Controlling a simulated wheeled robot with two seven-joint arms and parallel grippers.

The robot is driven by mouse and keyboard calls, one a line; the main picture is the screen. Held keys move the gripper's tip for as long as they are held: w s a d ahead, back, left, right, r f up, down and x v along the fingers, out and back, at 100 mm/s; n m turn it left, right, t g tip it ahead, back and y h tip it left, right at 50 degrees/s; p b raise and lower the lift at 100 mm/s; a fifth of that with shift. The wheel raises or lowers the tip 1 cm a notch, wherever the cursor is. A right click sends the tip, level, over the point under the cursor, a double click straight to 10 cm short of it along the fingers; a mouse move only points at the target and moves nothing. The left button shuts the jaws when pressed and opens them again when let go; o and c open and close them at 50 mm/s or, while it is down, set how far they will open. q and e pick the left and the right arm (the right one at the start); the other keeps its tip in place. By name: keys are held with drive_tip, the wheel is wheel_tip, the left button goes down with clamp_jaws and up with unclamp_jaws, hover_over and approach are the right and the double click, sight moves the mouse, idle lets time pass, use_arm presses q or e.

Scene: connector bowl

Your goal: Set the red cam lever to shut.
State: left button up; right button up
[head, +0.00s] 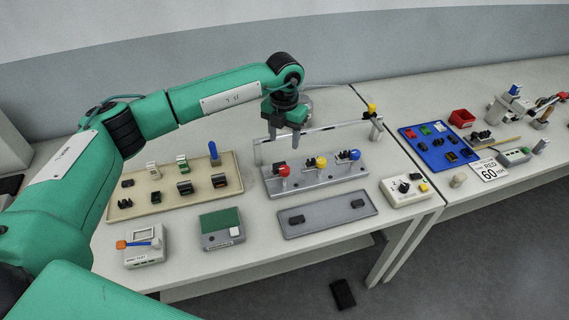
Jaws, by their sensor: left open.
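The red cam lever (283,171) has a red ball knob and stands at the left end of a grey block (325,178) with a yellow-knobbed lever (321,162) and a blue-knobbed lever (354,155). Small black parts sit beside the levers. I cannot tell from this view whether the red lever is at open or shut. My left gripper (284,138) is open and empty, pointing down above and behind the red lever, apart from it. My right gripper is not in view.
A thin rail (325,128) on posts runs behind the block. A beige tray (130,205) with connectors lies left, a grey tray (325,222) in front, a dial box (406,189) right. A blue tray (438,158) lies on the right table.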

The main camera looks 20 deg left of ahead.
sight(284, 168)
use_arm(q)
wheel_tip(284, 168, down, 11)
drive_tip(key=p, duration=0.3)
drive_tip(key=shift+r+p, duration=0.1)
drive_tip(key=shift+p, duration=0.2)
drive_tip(key=shift+f, duration=0.45)
drive_tip(key=shift+c, duration=0.2)
drive_tip(key=c, duration=0.9)
drive_tip(key=shift+c, duration=0.2)
